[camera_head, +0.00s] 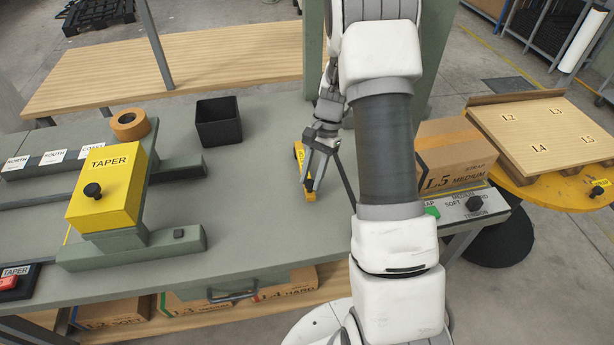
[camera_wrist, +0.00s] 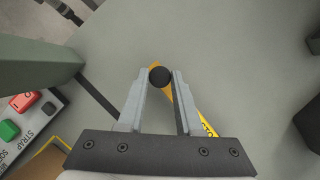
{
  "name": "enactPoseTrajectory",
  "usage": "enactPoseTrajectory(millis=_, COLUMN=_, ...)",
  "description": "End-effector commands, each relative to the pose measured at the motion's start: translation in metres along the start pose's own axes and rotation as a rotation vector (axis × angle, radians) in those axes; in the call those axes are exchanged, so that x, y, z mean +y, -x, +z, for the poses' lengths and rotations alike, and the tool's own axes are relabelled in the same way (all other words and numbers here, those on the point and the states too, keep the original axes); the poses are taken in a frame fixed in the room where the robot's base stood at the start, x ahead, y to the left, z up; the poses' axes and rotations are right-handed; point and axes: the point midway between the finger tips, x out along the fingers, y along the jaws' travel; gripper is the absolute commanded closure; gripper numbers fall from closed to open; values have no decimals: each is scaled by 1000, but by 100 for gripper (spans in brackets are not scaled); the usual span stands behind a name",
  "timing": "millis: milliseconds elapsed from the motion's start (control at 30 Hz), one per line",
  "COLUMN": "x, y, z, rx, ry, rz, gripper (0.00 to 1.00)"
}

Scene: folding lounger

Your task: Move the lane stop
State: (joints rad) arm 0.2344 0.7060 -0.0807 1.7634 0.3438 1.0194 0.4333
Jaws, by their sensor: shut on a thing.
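The lane stop appears to be a narrow yellow bar (camera_head: 310,193) with black lettering and a round black knob (camera_wrist: 160,76). It is at the grey bench top (camera_head: 255,215), right of the black bin. I cannot tell whether it rests on the bench or is just above it. My gripper (camera_head: 313,172) points down over it, with the fingers shut on the knob. In the wrist view the knob sits between the fingertips, and the yellow bar runs slantwise behind the right finger. The gripper and arm hide part of the bar in the head view.
A yellow TAPER head (camera_head: 108,188) stands at left, near lanes labelled NORTH, SOUTH and COAST. A black bin (camera_head: 219,122) and tape roll (camera_head: 130,124) stand behind. A carton (camera_head: 455,157) and a control panel (camera_head: 474,206) are at right. A green post rises behind my arm. The middle bench is clear.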

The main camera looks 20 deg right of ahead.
Motion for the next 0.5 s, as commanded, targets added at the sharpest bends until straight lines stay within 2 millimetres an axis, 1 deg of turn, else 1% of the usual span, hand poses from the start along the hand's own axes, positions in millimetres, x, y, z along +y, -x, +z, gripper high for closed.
enactPoseTrajectory(millis=200, x=0, y=1, z=-1, rx=3, ry=-4, rz=-2, gripper=100)
enactPoseTrajectory(millis=233, x=0, y=1, z=-1, rx=3, ry=-4, rz=-2, gripper=61)
enactPoseTrajectory(millis=367, x=0, y=1, z=-1, rx=2, ry=-4, rz=-2, gripper=37)
enactPoseTrajectory(millis=500, x=0, y=0, z=0, rx=2, ry=-3, rz=-2, gripper=37)
